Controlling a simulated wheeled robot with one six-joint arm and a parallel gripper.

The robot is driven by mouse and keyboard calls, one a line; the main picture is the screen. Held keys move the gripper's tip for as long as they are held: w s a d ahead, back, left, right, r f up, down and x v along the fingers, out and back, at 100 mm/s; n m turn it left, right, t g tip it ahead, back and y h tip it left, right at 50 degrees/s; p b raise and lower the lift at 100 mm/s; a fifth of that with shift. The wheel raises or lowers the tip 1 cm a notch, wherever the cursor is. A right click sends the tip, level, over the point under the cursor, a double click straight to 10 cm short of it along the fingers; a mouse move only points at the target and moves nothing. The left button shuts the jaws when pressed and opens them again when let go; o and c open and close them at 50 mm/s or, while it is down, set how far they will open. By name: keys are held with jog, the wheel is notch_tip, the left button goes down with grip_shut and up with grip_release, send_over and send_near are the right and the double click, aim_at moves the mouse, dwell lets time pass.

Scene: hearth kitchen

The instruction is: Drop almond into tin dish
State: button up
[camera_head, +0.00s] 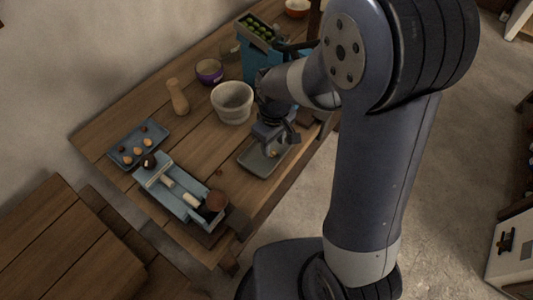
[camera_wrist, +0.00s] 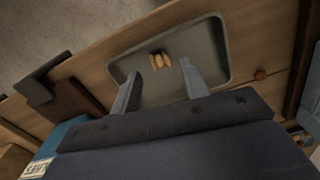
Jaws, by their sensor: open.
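The tin dish (camera_head: 250,168) is a shallow grey rectangular tray on the wooden table, and its rim (camera_wrist: 222,30) fills the middle of the wrist view. A few tan almonds (camera_wrist: 166,63) show close together over the dish floor, between my fingertips in the picture. My gripper (camera_wrist: 159,68) is open above the dish, its two fingers apart with nothing clamped. I cannot tell exactly how high the fingertips are. In the head view my gripper (camera_head: 274,143) partly hides the dish.
A blue-grey tray (camera_head: 120,150) with several nuts stands left. A blue caddy (camera_head: 170,202) holds tools at the front. A white ribbed bowl (camera_head: 232,102), wooden pestle-like piece (camera_head: 177,97) and purple bowl (camera_head: 209,71) stand behind. A small brown nut (camera_wrist: 261,74) lies beside the dish.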

notch_tip(320, 180, up, 11)
jog(key=shift+f, duration=0.15)
dwell(0.4)
notch_tip(320, 180, down, 11)
jog(key=shift+r, duration=0.1)
notch_tip(320, 180, up, 4)
jog(key=p, duration=0.2)
jog(key=shift+f+p, duration=0.25)
jog(key=shift+p, duration=0.15)
jog(key=shift+r+p, duration=0.55)
jog(key=shift+r, duration=0.15)
jog(key=shift+f, duration=0.15)
